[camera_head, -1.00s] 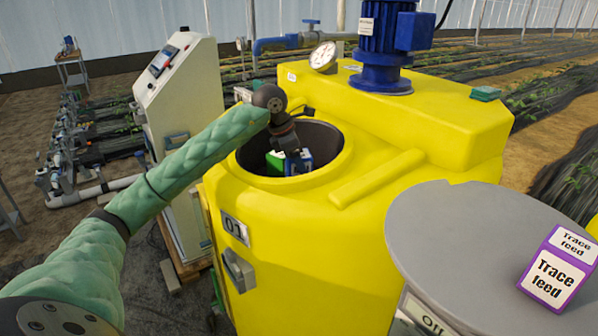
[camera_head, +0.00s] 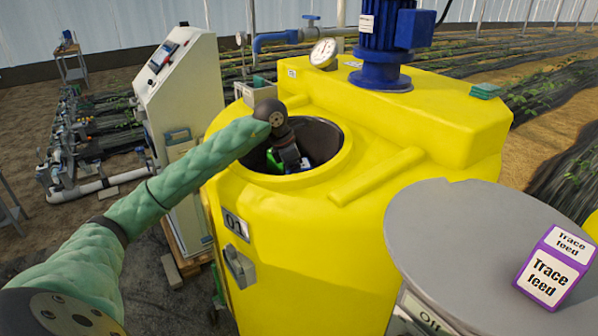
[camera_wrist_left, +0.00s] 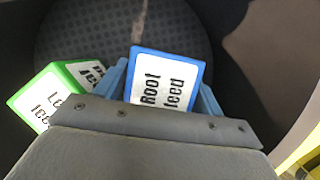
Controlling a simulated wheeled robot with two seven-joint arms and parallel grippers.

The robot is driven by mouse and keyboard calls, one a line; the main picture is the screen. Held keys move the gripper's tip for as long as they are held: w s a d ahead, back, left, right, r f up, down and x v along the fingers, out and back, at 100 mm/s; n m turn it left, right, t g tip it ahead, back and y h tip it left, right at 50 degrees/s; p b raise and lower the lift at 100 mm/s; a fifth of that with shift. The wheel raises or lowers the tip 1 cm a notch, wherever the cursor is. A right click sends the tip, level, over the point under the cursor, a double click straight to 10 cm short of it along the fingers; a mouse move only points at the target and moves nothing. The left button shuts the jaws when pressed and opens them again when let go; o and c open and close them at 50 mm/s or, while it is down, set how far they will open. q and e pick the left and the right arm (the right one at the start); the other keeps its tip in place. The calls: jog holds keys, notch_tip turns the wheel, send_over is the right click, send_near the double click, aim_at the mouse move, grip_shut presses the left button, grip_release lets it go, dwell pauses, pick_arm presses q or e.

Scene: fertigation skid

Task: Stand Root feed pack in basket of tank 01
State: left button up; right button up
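The Root feed pack (camera_wrist_left: 168,82), a blue box with a white label, sits between the blue fingers of my left gripper (camera_wrist_left: 165,95) in the left wrist view. The fingers press against its two sides. My left gripper (camera_head: 290,158) reaches down into the round opening of yellow tank 01 (camera_head: 300,250), where the pack is mostly hidden in the head view. The dark perforated basket floor (camera_wrist_left: 85,35) lies below it. I cannot tell whether the pack touches this floor. My right gripper is not in view.
A green pack (camera_wrist_left: 50,98), its label partly hidden, is in the basket beside the Root feed pack, on the left. A purple Trace feed pack (camera_head: 550,275) stands on a grey lid (camera_head: 450,225) at right. A blue motor (camera_head: 382,45) rises behind the opening.

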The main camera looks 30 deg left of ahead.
pick_arm(q)
jog(key=shift+o, duration=0.9)
jog(key=shift+r, duration=0.2)
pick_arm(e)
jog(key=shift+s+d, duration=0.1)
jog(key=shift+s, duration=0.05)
pick_arm(q)
jog(key=shift+a+r, duration=0.1)
jog(key=shift+s+a+r, duration=0.1)
jog(key=shift+r, duration=0.25)
jog(key=shift+s+a+r+b, duration=0.1)
jog(key=shift+r+b, duration=0.35)
jog(key=b+v, duration=0.3)
jog(key=v, duration=0.7)
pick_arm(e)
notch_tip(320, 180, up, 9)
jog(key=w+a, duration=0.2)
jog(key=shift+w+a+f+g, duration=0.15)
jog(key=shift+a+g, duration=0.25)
